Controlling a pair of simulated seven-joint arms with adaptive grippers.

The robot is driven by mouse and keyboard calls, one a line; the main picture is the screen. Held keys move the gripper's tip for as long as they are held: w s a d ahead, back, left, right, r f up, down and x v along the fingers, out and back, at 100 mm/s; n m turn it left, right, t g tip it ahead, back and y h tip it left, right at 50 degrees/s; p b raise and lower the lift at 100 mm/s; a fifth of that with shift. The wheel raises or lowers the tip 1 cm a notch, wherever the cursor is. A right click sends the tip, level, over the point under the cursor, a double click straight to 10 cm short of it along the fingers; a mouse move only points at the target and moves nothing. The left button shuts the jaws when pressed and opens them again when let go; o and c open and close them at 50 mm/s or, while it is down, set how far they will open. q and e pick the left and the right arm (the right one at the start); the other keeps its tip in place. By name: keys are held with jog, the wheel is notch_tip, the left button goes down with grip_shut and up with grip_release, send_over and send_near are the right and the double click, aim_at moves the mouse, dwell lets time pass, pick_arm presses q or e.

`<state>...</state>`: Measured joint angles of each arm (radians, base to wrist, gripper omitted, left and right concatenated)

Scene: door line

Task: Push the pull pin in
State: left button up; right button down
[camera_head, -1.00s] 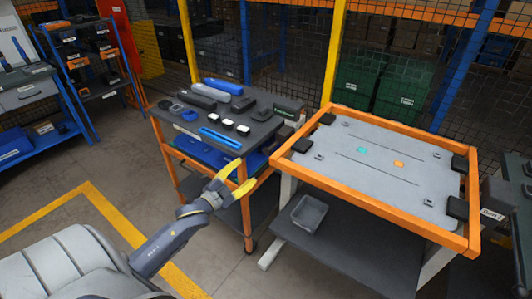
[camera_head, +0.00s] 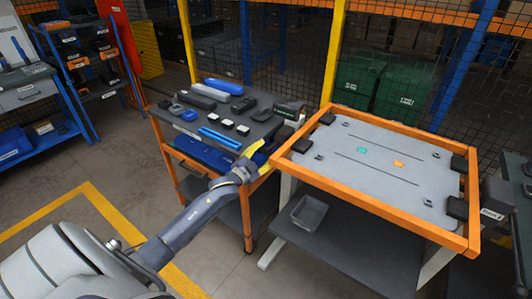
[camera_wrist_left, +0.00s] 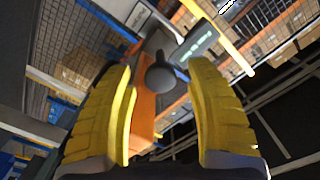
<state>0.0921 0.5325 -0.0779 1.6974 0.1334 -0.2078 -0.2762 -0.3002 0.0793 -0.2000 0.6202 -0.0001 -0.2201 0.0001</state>
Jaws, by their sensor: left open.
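The pull pin's dark round knob (camera_wrist_left: 161,76) shows in the left wrist view, in front of an orange bar (camera_wrist_left: 144,112). It appears between the two yellow fingers of my left gripper (camera_wrist_left: 163,68), with a gap on both sides. In the head view, my left gripper (camera_head: 261,157) is open at the left corner of the orange-framed table (camera_head: 366,198). The knob cannot be made out there, and how far the pin sticks out is unclear. My right gripper is not in view.
A cart (camera_head: 170,130) with small devices and blue tools stands just left of the framed table. A grey bin (camera_head: 309,213) sits on the table's lower shelf. A mesh fence (camera_head: 290,50) runs behind. The floor at the left front is open.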

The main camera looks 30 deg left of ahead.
pick_arm(q)
jog(key=shift+w, duration=0.45)
grip_shut()
dwell(0.3)
